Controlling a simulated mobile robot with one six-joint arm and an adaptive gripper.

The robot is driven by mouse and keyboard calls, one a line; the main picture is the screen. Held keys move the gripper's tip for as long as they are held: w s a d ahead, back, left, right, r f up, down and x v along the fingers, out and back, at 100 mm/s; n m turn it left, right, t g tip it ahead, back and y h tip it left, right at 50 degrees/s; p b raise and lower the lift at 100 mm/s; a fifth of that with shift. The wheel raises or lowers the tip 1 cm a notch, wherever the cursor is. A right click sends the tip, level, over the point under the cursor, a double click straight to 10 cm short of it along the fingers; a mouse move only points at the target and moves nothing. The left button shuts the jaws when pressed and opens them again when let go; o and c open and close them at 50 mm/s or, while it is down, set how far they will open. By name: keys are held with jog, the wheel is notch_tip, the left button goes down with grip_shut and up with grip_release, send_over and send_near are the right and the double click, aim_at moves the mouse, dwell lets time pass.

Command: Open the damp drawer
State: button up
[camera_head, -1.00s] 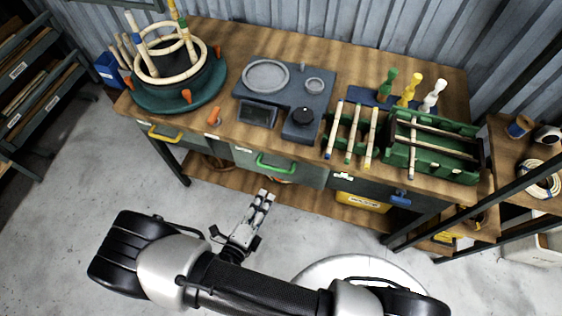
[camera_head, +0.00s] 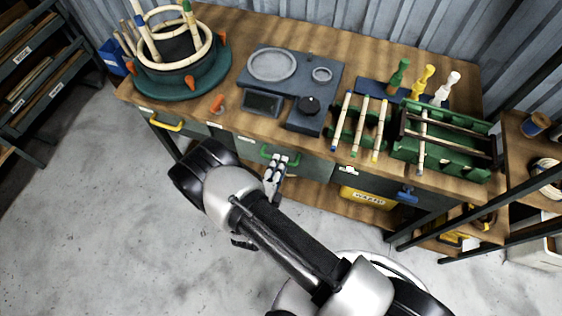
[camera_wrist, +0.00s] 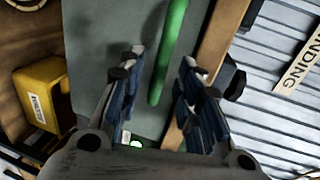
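The bench has three drawers in the head view, and I cannot read which label says damp. My gripper (camera_head: 275,168) is at the middle drawer (camera_head: 315,168), which looks closed and has a green handle (camera_head: 266,153). In the wrist view my gripper (camera_wrist: 162,60) is open and empty. The green handle (camera_wrist: 170,50) appears between its two fingers, with the grey-green drawer front (camera_wrist: 105,25) behind. I cannot tell whether the fingers touch the handle. The gripper partly covers the handle in the head view.
A yellow handle (camera_head: 167,122) is on the left drawer and a blue handle (camera_head: 407,195) on the right one. A yellow bin (camera_head: 367,198) sits on the lower shelf. The bench top (camera_head: 225,130) holds rattan rods and fixtures. The floor in front is clear.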

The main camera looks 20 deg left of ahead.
jog(key=shift+x, duration=1.55)
jog(key=shift+c, duration=0.2)
grip_shut()
